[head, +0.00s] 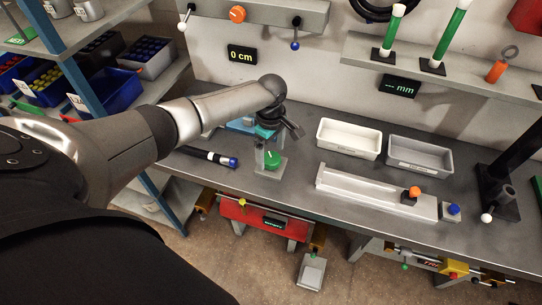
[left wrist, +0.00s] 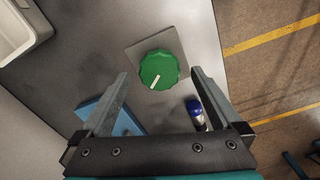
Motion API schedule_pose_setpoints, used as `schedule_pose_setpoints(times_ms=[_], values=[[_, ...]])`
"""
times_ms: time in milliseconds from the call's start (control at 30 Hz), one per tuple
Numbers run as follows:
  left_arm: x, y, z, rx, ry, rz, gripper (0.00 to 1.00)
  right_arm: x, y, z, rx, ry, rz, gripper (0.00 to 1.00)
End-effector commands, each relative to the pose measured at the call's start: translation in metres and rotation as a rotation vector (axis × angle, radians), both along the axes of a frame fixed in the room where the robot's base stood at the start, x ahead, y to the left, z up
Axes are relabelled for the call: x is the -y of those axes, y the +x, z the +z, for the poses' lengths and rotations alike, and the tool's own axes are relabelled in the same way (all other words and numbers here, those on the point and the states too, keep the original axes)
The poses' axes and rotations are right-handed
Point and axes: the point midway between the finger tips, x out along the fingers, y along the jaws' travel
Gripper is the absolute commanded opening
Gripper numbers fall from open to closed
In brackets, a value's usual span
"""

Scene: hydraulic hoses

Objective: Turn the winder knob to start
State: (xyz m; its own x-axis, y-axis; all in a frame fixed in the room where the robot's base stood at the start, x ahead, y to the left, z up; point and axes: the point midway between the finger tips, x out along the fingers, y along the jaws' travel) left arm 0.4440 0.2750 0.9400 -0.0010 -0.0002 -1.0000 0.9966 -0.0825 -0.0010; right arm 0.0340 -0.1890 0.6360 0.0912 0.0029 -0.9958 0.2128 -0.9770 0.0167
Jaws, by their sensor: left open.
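The winder knob (head: 272,159) is a green ribbed disc on a grey base plate (head: 268,171) on the workbench. In the left wrist view the green knob (left wrist: 159,70) shows from above, with a white pointer line running toward its lower left. My left gripper (head: 291,130) is above and just behind the knob in the head view. Its two fingers (left wrist: 158,75) are spread wide in the left wrist view, with the knob beyond and between their tips, apparently not touched. My right gripper is in neither view.
A black hose piece with a blue end (head: 210,157) lies left of the knob. A blue object (left wrist: 112,118) lies near one finger. A white tray (head: 348,139), a grey tray (head: 420,154) and a long white fixture (head: 375,190) stand to the right. The bench front before the knob is clear.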

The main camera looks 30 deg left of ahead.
Motion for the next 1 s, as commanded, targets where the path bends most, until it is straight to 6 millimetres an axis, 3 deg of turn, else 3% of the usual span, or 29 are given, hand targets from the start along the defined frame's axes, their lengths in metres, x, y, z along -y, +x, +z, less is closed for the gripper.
schedule_pose_setpoints(times_ms=[167, 467, 1000], values=[[-0.0001, 0.0002, -0.013, 0.001, 0.0, 0.001, 0.99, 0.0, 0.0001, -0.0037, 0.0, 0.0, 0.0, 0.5], [0.0001, 0.0002, -0.0139, 0.001, 0.0, -0.001, 0.99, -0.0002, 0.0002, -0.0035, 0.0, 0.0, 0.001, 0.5], [-0.0001, 0.0, -0.0138, 0.0, 0.0, 0.0, 0.38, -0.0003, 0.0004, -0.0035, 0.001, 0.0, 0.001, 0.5]])
